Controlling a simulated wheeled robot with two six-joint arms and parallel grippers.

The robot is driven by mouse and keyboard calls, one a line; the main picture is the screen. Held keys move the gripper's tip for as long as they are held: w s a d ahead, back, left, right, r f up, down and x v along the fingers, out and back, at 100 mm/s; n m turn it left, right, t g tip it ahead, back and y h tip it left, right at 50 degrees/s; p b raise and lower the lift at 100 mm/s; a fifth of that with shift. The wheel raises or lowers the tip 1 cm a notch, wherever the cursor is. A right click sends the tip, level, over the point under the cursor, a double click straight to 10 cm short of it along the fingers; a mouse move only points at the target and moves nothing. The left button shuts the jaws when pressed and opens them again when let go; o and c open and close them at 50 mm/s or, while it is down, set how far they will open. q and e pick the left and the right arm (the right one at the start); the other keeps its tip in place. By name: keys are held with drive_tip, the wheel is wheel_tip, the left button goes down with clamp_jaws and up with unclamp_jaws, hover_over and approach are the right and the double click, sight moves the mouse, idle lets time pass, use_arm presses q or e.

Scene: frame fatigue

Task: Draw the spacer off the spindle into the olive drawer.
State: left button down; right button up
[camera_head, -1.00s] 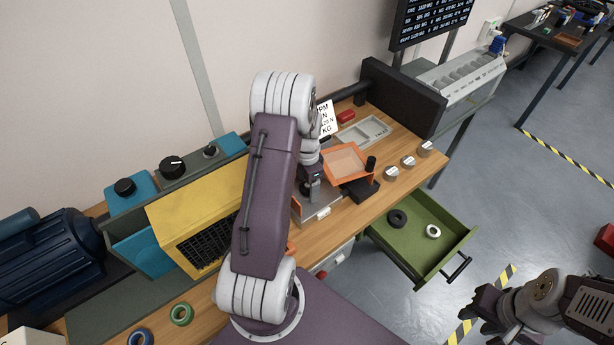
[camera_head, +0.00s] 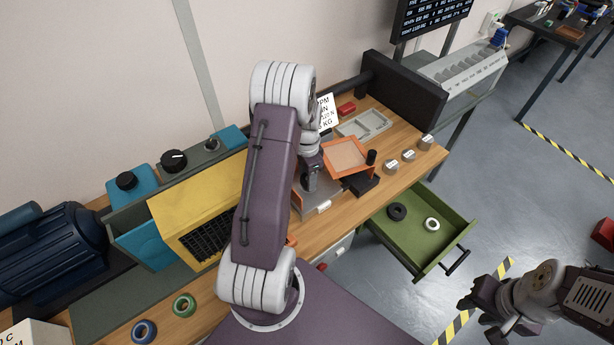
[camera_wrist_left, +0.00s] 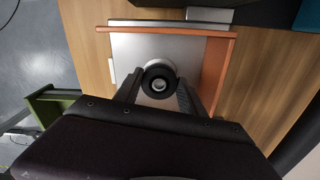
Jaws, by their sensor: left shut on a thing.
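My left gripper (camera_wrist_left: 158,100) is shut on a black ring-shaped spacer (camera_wrist_left: 147,78), with one finger on each side of it. A pale round spindle end (camera_wrist_left: 159,85) shows in the ring's hole, so the spacer appears to be around it. How far along the spindle it sits cannot be told. In the head view the left gripper (camera_head: 311,187) is partly hidden by my arm. The olive drawer (camera_head: 408,251) stands pulled out at the bench's right front, holding a black ring (camera_head: 397,212) and a white ring (camera_head: 432,224). My right gripper (camera_head: 480,312) is open and empty, right of the drawer.
Several silver weights (camera_head: 408,155) line the bench's right edge. A yellow housing (camera_head: 185,212) stands left of my arm. Open floor surrounds the drawer.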

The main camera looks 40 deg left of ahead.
use_arm(q)
drive_tip(key=shift+r+p, duration=1.45)
drive_tip(key=shift+r, duration=0.5)
drive_tip(key=shift+r+p, duration=1.8)
drive_tip(key=shift+r, duration=0.2)
